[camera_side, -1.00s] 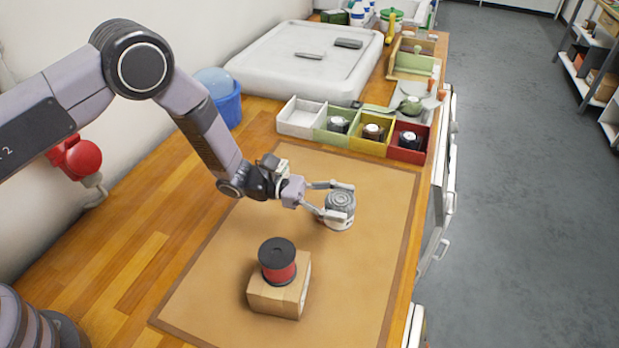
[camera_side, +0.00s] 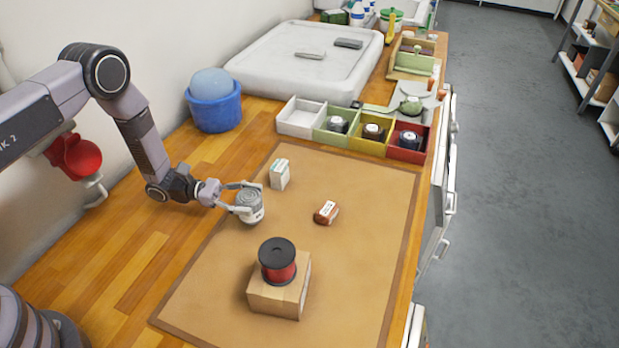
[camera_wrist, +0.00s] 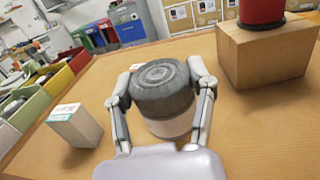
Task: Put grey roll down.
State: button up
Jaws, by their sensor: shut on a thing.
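The grey roll (camera_side: 249,203) has a ridged grey top and a pale lower band. My gripper (camera_side: 243,200) is shut on it near the left edge of the tan mat (camera_side: 345,255). In the wrist view the roll (camera_wrist: 160,88) stands upright between the two fingers of my gripper (camera_wrist: 161,95). I cannot tell whether its underside touches the mat.
A red spool (camera_side: 278,262) stands on a cardboard block (camera_side: 279,296) in front of the roll. A white box (camera_side: 280,174) and a reddish-brown block (camera_side: 326,212) lie on the mat. Coloured bins (camera_side: 335,137) stand at the back. The mat's right side is clear.

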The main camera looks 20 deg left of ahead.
jog(key=shift+f, duration=1.35)
jog(key=o, duration=1.2)
jog(key=shift+f, duration=0.15)
jog(key=shift+c, duration=0.2)
